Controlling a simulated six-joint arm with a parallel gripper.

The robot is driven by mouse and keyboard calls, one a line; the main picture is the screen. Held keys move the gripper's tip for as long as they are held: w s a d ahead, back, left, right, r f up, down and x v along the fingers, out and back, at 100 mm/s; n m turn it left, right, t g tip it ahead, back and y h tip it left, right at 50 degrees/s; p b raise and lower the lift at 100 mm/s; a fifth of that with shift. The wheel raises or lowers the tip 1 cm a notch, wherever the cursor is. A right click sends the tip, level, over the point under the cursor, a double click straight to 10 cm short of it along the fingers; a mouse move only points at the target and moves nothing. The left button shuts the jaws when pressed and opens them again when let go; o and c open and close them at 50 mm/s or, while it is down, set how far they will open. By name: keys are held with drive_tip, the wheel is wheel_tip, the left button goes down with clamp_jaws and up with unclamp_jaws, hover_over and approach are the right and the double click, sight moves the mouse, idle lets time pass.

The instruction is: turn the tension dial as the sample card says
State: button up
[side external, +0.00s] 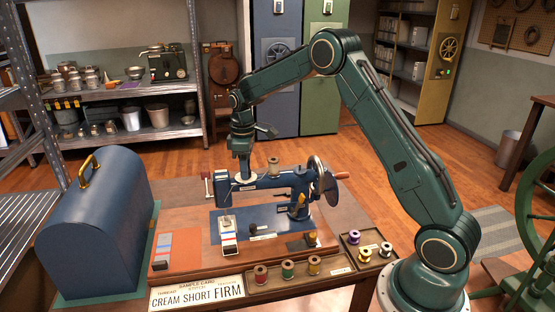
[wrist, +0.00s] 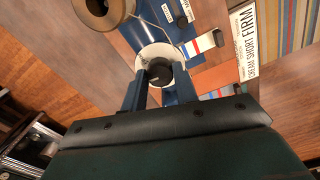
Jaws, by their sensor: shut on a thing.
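The blue sewing machine (side external: 262,184) stands on a wooden base on the table. My gripper (side external: 241,172) points down onto the left end of its arm. In the wrist view my gripper's two fingers (wrist: 160,86) are closed on either side of the tension dial, a dark knob (wrist: 159,71) on a pale round plate. In the side view the dial is hidden by my gripper. The sample card (side external: 197,294) lies at the table's front and reads CREAM SHORT FIRM; it also shows in the wrist view (wrist: 246,42). The dial's setting cannot be read.
A thread spool (side external: 273,167) stands on top of the machine, close to my gripper. A block with red, white and blue bands (side external: 229,237) sits in front. A tray (side external: 330,272) holds several spools. A domed blue cover (side external: 95,228) stands at the left.

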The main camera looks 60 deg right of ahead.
drive_tip(key=m, duration=0.5)
drive_tip(key=shift+m, duration=0.3)
drive_tip(key=m, duration=0.5)
drive_tip(key=shift+m, duration=0.3)
drive_tip(key=o, duration=1)
drive_tip(key=shift+c, duration=0.2)
wheel_tip(320, 180, up, 14)
